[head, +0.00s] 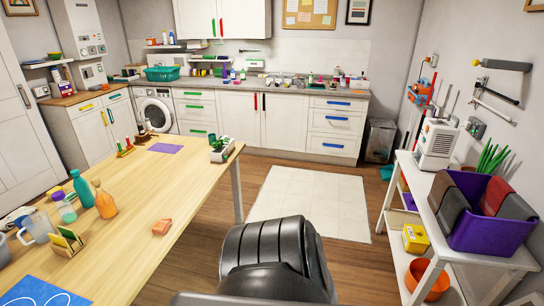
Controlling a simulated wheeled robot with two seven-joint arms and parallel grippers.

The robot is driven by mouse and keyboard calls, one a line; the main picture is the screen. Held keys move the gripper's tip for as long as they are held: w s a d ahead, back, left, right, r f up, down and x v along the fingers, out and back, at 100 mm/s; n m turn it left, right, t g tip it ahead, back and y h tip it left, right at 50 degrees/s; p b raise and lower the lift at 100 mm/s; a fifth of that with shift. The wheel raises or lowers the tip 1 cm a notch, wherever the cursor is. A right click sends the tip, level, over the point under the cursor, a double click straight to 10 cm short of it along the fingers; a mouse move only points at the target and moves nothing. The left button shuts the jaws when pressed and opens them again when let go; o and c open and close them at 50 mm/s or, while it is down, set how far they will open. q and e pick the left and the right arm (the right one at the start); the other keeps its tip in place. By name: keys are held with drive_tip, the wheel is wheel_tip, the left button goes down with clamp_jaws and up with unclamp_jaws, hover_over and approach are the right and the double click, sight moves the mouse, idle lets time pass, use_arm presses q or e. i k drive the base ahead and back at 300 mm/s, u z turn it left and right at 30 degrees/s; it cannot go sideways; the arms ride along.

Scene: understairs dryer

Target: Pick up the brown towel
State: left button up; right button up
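A purple bin (497,238) stands on the white side table at the right. Folded cloths hang over it: a dark brown one (466,186) at the back left, a dark red one (497,193) to its right, and grey-brown ones (478,232) in front. The brown shades are close, and I cannot tell for certain which cloth is the brown towel. Neither of my grippers is in view. A black ribbed part of my own body fills the bottom centre.
A white appliance (437,144) stands on the white side table (405,178) behind the bin. A yellow box (415,238) and orange bowl (428,280) sit on its lower shelf. A wooden table (190,200) with bottles fills the left. The floor mat (312,203) between is clear.

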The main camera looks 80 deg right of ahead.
sight(442, 181)
drive_tip(key=z, duration=4.55)
drive_tip(key=k, duration=0.6)
drive_tip(key=u, duration=0.1)
drive_tip(key=i, duration=0.55)
drive_tip(key=u, duration=0.65)
drive_tip(key=i, duration=0.8)
drive_tip(key=z, duration=0.8)
drive_tip(key=i, duration=0.55)
drive_tip(key=z, duration=0.55)
